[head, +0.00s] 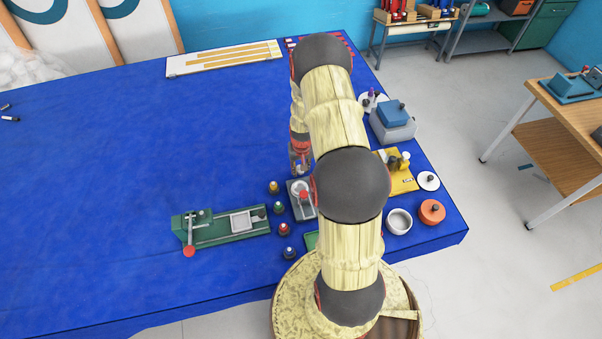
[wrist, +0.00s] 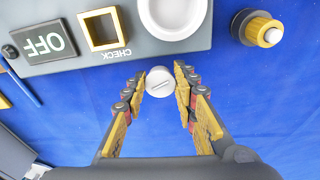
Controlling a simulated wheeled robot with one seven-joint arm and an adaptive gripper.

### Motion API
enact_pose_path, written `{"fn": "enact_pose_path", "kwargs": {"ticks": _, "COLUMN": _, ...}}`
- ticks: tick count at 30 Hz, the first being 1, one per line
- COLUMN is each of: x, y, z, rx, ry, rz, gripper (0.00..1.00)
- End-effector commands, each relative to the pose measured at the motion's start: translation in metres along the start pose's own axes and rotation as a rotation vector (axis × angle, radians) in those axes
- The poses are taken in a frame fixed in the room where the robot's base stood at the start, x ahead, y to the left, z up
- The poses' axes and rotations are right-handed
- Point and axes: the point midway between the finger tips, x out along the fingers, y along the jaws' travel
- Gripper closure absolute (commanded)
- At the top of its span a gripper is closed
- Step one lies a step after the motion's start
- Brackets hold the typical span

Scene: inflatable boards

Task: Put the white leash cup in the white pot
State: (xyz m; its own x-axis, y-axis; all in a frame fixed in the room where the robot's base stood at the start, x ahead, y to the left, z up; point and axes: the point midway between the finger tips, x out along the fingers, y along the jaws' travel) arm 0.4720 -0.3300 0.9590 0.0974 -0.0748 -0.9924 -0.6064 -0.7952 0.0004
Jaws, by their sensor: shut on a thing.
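The white leash cup (wrist: 160,82), a small round white piece with a slot across its top, sits between the two fingertips of my gripper (wrist: 160,76) in the wrist view. My gripper is shut on it. In the head view my gripper (head: 301,166) is small, partly behind my arm, and the cup is not clear there.
The grey panel (wrist: 75,58) bears an OFF plate and a yellow-framed square. A yellow cup (wrist: 263,30) stands to its right. In the head view several small cups, a green press (head: 225,226) and a white bowl (head: 399,222) stand around.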

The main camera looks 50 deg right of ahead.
Motion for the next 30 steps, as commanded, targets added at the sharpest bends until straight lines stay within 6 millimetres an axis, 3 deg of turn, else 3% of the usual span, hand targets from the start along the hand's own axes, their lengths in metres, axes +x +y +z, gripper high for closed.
{"fn": "enact_pose_path", "kwargs": {"ticks": 1, "x": 0.012, "y": 0.001, "z": 0.003, "rx": 0.001, "ry": -0.004, "rz": 0.000, "gripper": 0.85}}
{"fn": "enact_pose_path", "kwargs": {"ticks": 4, "x": 0.023, "y": 0.001, "z": 0.004, "rx": 0.001, "ry": -0.003, "rz": 0.000, "gripper": 0.85}}
{"fn": "enact_pose_path", "kwargs": {"ticks": 16, "x": 0.027, "y": 0.001, "z": 0.004, "rx": 0.001, "ry": -0.002, "rz": 0.000, "gripper": 0.85}}
{"fn": "enact_pose_path", "kwargs": {"ticks": 17, "x": 0.026, "y": 0.001, "z": 0.004, "rx": 0.001, "ry": -0.002, "rz": 0.000, "gripper": 0.71}}
{"fn": "enact_pose_path", "kwargs": {"ticks": 18, "x": 0.026, "y": 0.001, "z": 0.004, "rx": 0.001, "ry": -0.002, "rz": 0.000, "gripper": 0.68}}
{"fn": "enact_pose_path", "kwargs": {"ticks": 26, "x": 0.026, "y": 0.001, "z": 0.004, "rx": 0.001, "ry": -0.002, "rz": 0.000, "gripper": 0.54}}
{"fn": "enact_pose_path", "kwargs": {"ticks": 30, "x": 0.025, "y": 0.001, "z": 0.004, "rx": 0.001, "ry": -0.002, "rz": 0.000, "gripper": 0.54}}
